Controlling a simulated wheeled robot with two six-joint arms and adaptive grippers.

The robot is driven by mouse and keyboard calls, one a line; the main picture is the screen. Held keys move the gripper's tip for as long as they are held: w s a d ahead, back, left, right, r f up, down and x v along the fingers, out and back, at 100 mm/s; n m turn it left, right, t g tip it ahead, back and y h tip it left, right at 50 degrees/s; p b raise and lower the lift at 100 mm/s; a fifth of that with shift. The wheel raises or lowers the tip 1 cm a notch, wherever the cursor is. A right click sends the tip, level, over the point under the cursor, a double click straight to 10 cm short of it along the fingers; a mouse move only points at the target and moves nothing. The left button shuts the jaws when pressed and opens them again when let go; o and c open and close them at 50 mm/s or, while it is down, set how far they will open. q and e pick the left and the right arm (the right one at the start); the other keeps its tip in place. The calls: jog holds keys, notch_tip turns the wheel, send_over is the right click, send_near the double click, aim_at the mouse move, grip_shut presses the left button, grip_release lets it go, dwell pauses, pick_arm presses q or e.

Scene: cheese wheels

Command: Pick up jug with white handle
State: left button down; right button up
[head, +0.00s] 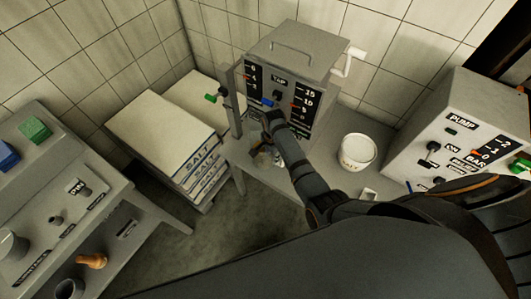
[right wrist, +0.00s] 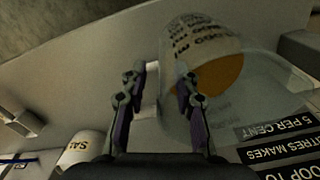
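A clear jug (right wrist: 168,90) with a printed label and an orange-brown area shows in the right wrist view. In the head view a small clear vessel (head: 262,160), which looks like the same jug, stands on the table below the tap machine, partly hidden by my arm. I cannot make out its white handle clearly. My right gripper (right wrist: 160,80) has its fingers apart, close to the jug. Its right finger overlaps the jug in the picture; I cannot tell whether they touch. In the head view the right gripper (head: 272,122) is small and dark. My left gripper is not in view.
The tap machine (head: 290,60) stands behind the jug. A white tub (head: 357,153) and the pump box (head: 460,125) are to the right. Salt boxes (head: 160,135) are stacked at the left. A control bench (head: 60,180) is at far left. Printed strips lie near the jug.

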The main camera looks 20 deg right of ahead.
jog(key=shift+f, duration=0.35)
grip_shut()
jog(key=shift+w+r, duration=0.1)
